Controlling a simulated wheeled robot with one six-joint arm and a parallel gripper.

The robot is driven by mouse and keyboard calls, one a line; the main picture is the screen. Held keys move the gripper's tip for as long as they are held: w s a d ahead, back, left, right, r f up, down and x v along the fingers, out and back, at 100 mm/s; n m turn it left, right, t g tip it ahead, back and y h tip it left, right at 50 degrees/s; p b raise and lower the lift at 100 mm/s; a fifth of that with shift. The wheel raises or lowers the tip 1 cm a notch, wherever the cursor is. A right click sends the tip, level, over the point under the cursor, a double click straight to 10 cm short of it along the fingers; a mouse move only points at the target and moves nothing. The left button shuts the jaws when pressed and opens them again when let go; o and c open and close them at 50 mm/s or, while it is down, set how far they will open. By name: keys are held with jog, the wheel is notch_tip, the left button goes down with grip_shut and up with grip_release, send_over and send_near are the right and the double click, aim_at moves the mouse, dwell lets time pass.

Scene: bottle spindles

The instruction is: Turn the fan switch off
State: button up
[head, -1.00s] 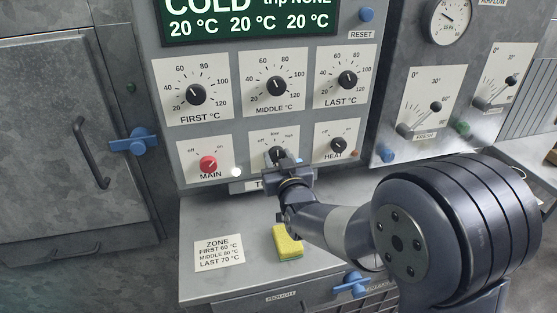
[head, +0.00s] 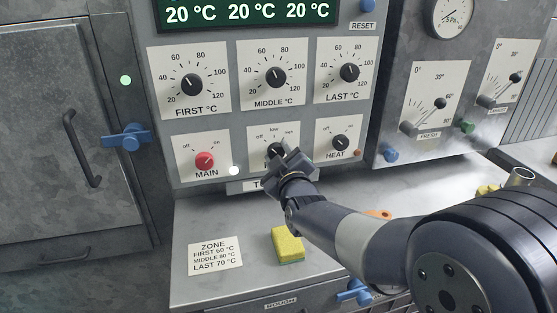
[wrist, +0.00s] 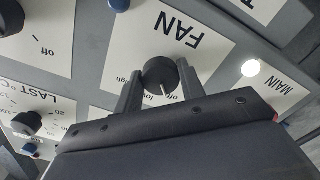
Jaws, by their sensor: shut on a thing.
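The fan switch is a black knob on a white FAN plate (wrist: 180,35), upside down in the wrist view. The knob (wrist: 163,76) sits between the two fingers of my gripper (wrist: 160,88), which is shut on it. Its white mark points toward the off and low labels, closest to off; the fingers partly cover the scale. In the head view the fan knob (head: 275,150) shows just above my gripper (head: 285,160), which is tilted and hides the FAN lettering.
The red MAIN knob (head: 204,160) is left of the fan knob, the HEAT knob (head: 340,142) right. A lit white lamp (head: 234,170) is beside MAIN. A yellow sponge (head: 287,246) lies on the ledge below. A green lamp (head: 126,80) glows by the left door.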

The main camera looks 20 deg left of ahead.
jog(key=shift+n, duration=0.4)
jog(key=o, duration=1)
jog(key=shift+s, duration=0.1)
jog(key=v, duration=1)
jog(key=shift+s+d+b, duration=0.2)
jog(key=shift+s+b, duration=0.1)
jog(key=x, duration=1.1)
jog(key=shift+d, duration=0.1)
